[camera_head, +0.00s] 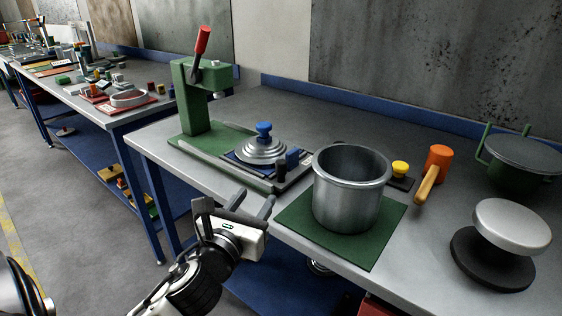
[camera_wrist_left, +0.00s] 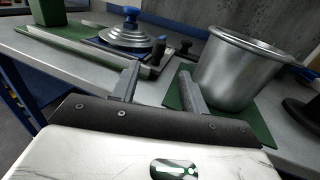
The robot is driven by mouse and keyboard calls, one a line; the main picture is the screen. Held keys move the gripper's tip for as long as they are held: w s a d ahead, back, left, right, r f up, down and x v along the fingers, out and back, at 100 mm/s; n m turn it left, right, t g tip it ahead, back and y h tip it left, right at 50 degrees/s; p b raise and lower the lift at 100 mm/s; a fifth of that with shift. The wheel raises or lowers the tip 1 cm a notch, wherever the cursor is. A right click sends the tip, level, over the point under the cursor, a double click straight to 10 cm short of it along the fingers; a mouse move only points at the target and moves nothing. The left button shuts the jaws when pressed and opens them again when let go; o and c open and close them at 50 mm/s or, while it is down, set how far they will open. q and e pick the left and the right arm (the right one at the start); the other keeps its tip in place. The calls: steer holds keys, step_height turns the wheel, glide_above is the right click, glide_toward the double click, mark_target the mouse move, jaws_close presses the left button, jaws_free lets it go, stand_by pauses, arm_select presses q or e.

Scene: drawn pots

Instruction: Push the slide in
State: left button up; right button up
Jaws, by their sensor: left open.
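The slide (camera_head: 296,180), a flat dark plate, sits between the rails of a green press base (camera_head: 205,148). A stepped silver lid with a blue knob (camera_head: 264,150) rests on it. A small blue block and a dark upright knob stand at its near right end; the knob also shows in the left wrist view (camera_wrist_left: 158,48). Part of the slide projects from under the press post. My left gripper (camera_head: 255,199) is open and empty, in front of the table edge, nearer me than the slide and apart from it. My right gripper is not in view.
A silver pot (camera_head: 350,192) on a green mat (camera_head: 293,217) stands right of the slide, close to it. A yellow knob (camera_head: 400,168), an orange mallet (camera_head: 437,160), a green pot (camera_head: 515,170) and a round-topped stand (camera_head: 510,225) are farther right.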

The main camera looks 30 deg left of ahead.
mark_target(278, 165)
arm_select(q)
steer(key=p+x, duration=0.1)
steer(key=x, duration=1.4)
steer(key=shift+w+d, duration=0.1)
steer(key=shift+w, duration=0.1)
jaws_close()
